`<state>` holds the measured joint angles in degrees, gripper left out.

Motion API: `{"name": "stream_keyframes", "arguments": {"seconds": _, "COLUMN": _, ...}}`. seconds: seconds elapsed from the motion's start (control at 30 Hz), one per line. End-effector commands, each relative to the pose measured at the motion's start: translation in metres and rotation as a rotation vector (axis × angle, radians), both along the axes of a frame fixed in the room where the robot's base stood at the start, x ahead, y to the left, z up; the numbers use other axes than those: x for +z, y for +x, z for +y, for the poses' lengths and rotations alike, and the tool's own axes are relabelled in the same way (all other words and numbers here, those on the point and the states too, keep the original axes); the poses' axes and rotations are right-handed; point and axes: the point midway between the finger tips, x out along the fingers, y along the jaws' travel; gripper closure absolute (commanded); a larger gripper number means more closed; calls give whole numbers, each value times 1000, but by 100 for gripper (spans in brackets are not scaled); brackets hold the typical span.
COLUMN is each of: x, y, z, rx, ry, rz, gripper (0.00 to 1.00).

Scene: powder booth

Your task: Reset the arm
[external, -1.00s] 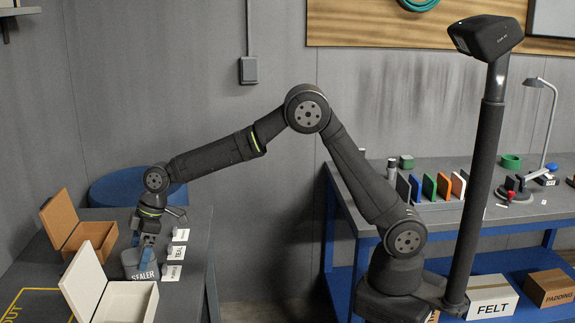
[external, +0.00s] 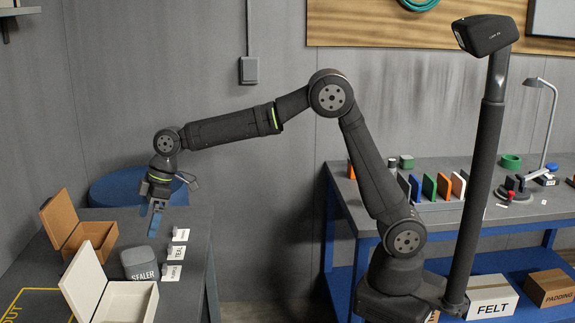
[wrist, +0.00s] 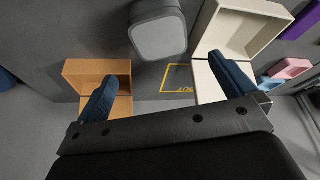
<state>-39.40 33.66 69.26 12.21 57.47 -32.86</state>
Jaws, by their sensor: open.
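My gripper (external: 156,221) is in the air above the left bench, pointing down, with its blue fingers apart and nothing between them. In the wrist view my gripper (wrist: 165,88) also shows with its two fingers wide apart. A grey lidded container marked SEALER (external: 140,264) stands on the bench below and slightly left of the fingers, apart from them. It also shows in the wrist view as a grey block (wrist: 158,36) beyond the fingertips.
An open brown box (external: 90,235) and an open white box (external: 130,300) stand beside the container. Small label cards (external: 176,252) stand along the bench's right side. A blue round drum (external: 110,188) is behind. A second bench (external: 470,225) with colored panels is at right.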

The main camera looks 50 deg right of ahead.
Motion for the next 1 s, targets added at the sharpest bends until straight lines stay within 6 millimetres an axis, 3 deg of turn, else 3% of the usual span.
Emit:
{"name": "stream_keyframes", "arguments": {"seconds": 0.17, "x": -18, "y": 2, "z": 7, "rx": 1, "ry": -2, "rz": 3, "gripper": 0}}
{"name": "stream_keyframes", "arguments": {"seconds": 0.7, "x": -116, "y": 17, "z": 43, "rx": 1, "ry": -3, "rz": 3, "gripper": 0}}
{"name": "stream_keyframes", "arguments": {"seconds": 0.8, "x": -94, "y": 18, "z": 43, "rx": 0, "ry": 3, "rz": -4, "gripper": 0}}
{"name": "stream_keyframes", "arguments": {"seconds": 1.0, "x": -77, "y": 18, "z": 42, "rx": 0, "ry": 0, "rz": 0, "gripper": 0}}
